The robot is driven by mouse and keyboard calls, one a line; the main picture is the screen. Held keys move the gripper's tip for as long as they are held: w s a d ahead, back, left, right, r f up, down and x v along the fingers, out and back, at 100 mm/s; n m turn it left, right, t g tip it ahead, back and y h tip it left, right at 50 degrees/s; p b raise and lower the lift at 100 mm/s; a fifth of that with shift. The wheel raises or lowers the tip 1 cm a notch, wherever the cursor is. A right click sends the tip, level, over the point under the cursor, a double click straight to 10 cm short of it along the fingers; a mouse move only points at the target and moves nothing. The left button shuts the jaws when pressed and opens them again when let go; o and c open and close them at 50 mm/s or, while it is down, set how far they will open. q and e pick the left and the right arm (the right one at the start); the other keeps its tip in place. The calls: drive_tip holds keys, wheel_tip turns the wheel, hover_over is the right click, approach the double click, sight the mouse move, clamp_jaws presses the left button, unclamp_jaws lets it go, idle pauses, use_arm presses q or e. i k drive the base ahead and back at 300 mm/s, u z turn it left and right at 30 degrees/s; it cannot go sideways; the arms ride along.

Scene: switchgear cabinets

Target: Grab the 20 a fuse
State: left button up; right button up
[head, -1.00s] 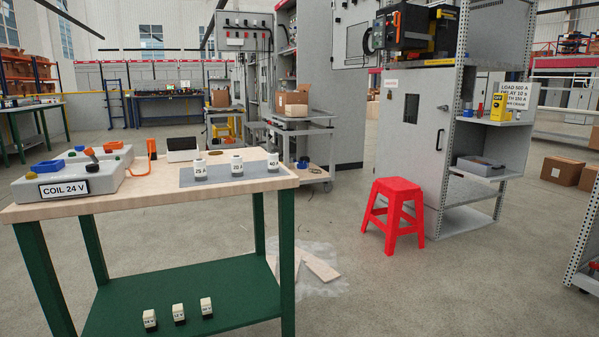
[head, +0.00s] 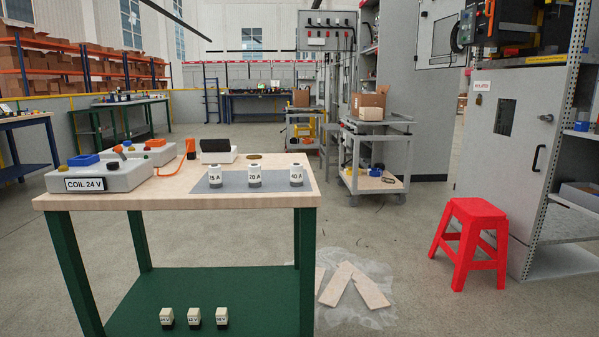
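Neither of my grippers shows in the head view.
The table (head: 180,197) also holds a COIL 24 V box (head: 112,176) at left and a white-and-black device (head: 218,152) behind the mat. Small blocks (head: 194,316) stand on the green lower shelf. A red stool (head: 468,240) and boards (head: 352,287) are on the floor at right.

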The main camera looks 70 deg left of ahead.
sight(253, 170)
drive_tip(key=u, duration=0.25)
drive_tip(key=i, duration=1)
drive_tip(key=u, duration=1.35)
drive_tip(key=i, duration=0.65)
drive_tip(key=u, duration=0.75)
